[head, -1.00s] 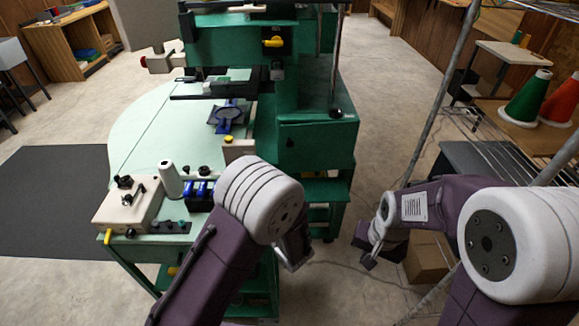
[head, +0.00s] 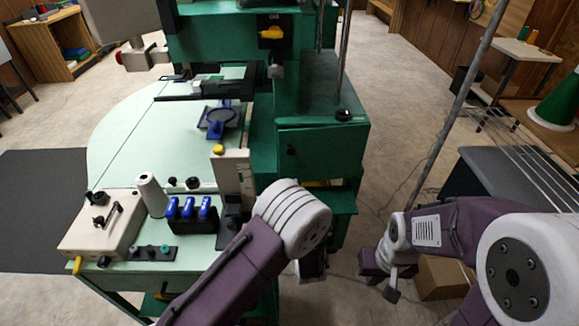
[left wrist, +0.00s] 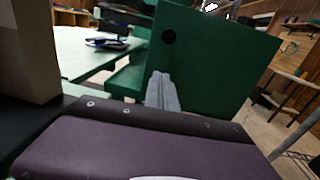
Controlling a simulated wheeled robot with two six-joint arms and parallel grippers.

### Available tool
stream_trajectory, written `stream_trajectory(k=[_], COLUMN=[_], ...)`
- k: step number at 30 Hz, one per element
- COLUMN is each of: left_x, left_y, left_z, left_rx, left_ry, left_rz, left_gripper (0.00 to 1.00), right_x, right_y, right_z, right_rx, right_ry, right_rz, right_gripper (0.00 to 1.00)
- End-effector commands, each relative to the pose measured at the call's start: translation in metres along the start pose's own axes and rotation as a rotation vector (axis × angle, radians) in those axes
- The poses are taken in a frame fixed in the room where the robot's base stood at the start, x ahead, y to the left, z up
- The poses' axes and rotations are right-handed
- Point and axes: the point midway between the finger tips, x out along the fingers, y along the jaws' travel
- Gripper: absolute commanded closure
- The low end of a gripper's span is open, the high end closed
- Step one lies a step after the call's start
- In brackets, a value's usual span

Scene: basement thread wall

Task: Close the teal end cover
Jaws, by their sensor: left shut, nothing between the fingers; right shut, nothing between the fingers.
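The teal end cover (head: 325,150) is a flat green panel with a small black knob on the end of the green machine. It also fills the middle of the left wrist view (left wrist: 215,65), with the knob at its upper left. I cannot tell how far it stands open. My left gripper (head: 312,268) is below the cover in the head view, partly hidden by its wrist. In the left wrist view its shut, empty fingers (left wrist: 162,92) overlap the cover's lower left part. My right gripper (head: 390,292) hangs low at the right, shut and empty, away from the cover.
The pale green worktop (head: 130,150) carries a cream box (head: 100,228), a white cone (head: 150,194) and blue-topped items (head: 188,208) left of my left arm. A metal pole (head: 452,115) and wire rack (head: 530,150) stand right. A cardboard box (head: 442,277) lies near my right gripper.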

Motion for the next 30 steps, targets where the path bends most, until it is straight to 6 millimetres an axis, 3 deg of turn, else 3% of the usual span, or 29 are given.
stream_trajectory(k=[6,12,18,27,30], left_x=[0.049,0.081,0.092,0.094,0.106], left_y=[0.002,0.001,0.001,0.0,0.002], left_z=[-0.001,-0.001,0.0,-0.001,-0.004], left_rx=[-0.002,0.0,0.0,0.0,-0.003], left_ry=[0.0,0.0,0.001,0.001,0.0], left_rz=[0.004,0.002,0.001,0.001,0.003], left_gripper=[1.0,1.0,1.0,1.0,1.0], right_x=[0.003,0.005,0.006,0.006,0.014], right_y=[0.0,0.0,0.0,0.0,0.0], right_z=[0.0,0.0,0.001,0.001,0.001], right_rx=[0.0,0.001,0.001,0.001,0.001], right_ry=[0.0,0.0,0.0,0.0,0.0], right_rz=[0.0,0.0,0.0,0.0,0.0], right_gripper=[1.0,1.0,1.0,1.0,1.0])
